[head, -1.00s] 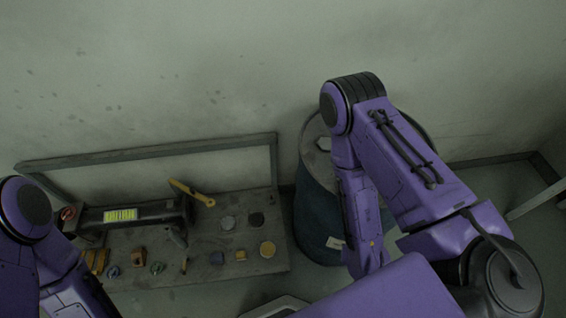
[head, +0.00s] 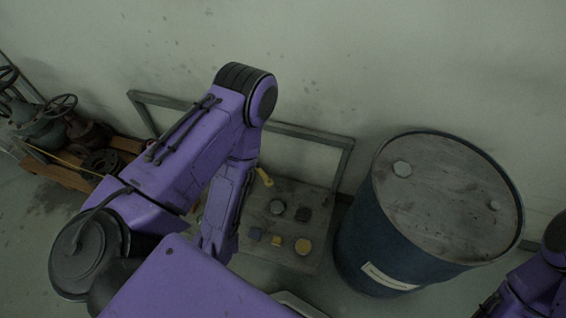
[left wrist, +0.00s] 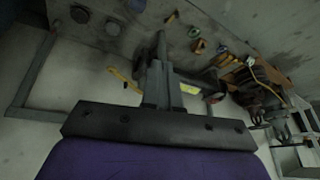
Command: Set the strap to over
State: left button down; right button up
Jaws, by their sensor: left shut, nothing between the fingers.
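No strap can be picked out with certainty. A thin yellow band (head: 68,161) runs along the wooden pallet (head: 70,177) at the left of the head view. On the bench, a dark body with a yellow-green label (left wrist: 190,88) shows in the left wrist view, partly behind my left gripper (left wrist: 161,38). That gripper is shut and empty, and points over the bench. A yellow flat tool (left wrist: 124,79) lies beside it, and its end shows in the head view (head: 264,177). My left arm hides much of the bench and its own gripper in the head view. My right gripper is out of view.
A large blue drum (head: 385,245) stands right of the bench (head: 290,258). Valves with handwheels (head: 60,105) stand on the pallet. A wall closes the back.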

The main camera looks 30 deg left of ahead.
pick_arm(q)
jog(key=w+a+f+t+y+b, duration=0.1)
jog(key=w+f+y+b, duration=0.1)
jog(key=w+f+b, duration=0.6)
jog(key=w+f+t+y+b, duration=0.1)
jog(key=w+y+b, duration=0.35)
jog(key=w, duration=0.75)
jog(key=w+a+f+t+y+b, duration=0.1)
jog(key=w+f+b, duration=0.4)
jog(key=w+b, duration=0.45)
jog(key=w+d+n+g+h+b, duration=0.3)
jog(key=w+d+g+b, duration=0.4)
jog(key=w+b, duration=0.4)
jog(key=b, duration=0.3)
jog(key=shift+r, duration=0.25)
jog(key=shift+w+a+h, duration=0.1)
jog(key=shift+h, duration=0.15)
